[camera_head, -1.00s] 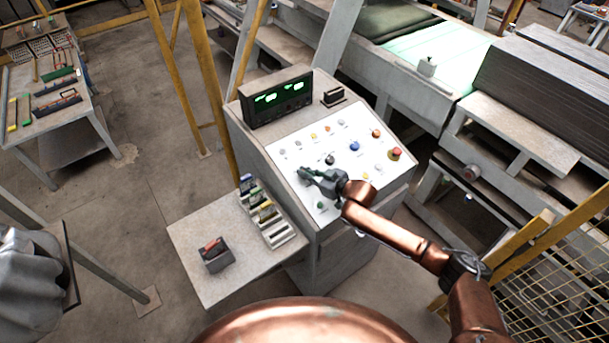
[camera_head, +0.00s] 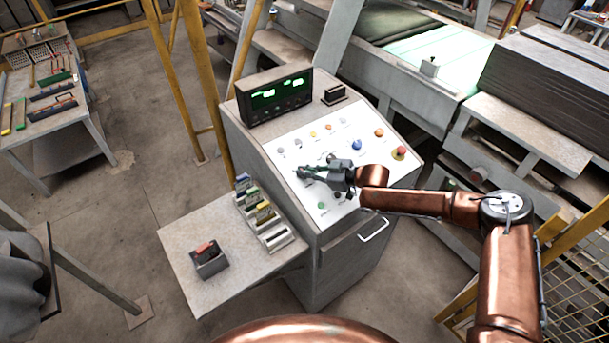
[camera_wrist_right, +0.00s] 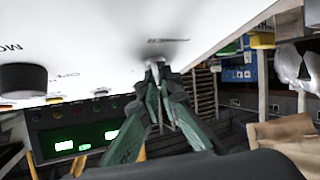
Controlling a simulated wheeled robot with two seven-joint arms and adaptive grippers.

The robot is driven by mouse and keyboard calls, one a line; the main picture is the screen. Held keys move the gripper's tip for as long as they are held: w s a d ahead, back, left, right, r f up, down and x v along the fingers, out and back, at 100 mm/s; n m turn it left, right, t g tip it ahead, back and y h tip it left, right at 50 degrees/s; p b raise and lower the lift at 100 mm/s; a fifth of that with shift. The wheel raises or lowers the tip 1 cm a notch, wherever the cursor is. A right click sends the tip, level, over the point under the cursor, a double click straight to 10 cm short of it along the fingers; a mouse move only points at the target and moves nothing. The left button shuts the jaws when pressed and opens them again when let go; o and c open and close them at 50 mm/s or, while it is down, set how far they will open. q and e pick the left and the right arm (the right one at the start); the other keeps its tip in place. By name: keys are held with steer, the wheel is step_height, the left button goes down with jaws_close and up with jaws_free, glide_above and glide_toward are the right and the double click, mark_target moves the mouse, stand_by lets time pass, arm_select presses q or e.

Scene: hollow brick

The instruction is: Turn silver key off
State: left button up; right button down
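The silver key (camera_wrist_right: 155,70) stands out from the white panel, which is at the top of the right wrist view. In the head view it is hidden at my fingertips. My right gripper (camera_wrist_right: 158,84) has its dark green fingers drawn together at the key, with the key between the tips; it looks shut on it. In the head view my right gripper (camera_head: 303,172) is at the left part of the sloping control panel (camera_head: 290,160). My left gripper is not in view.
A black knob (camera_wrist_right: 22,78) sits near the gripper. Several coloured buttons, a blue one (camera_head: 357,145) and a red emergency button (camera_head: 399,153) are on the panel. A display box (camera_head: 275,98) with green digits stands behind. A side shelf (camera_head: 200,285) holds small boxes.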

stand_by(0.3)
steer(key=c, duration=2.6)
jaws_free()
steer(key=o, duration=0.4)
steer(key=shift+a, duration=0.1)
steer(key=shift+o, duration=0.2)
steer(key=shift+d, duration=0.25)
steer(key=v, duration=1.1)
steer(key=shift+s+d+r, duration=0.15)
steer(key=shift+d+r, duration=0.1)
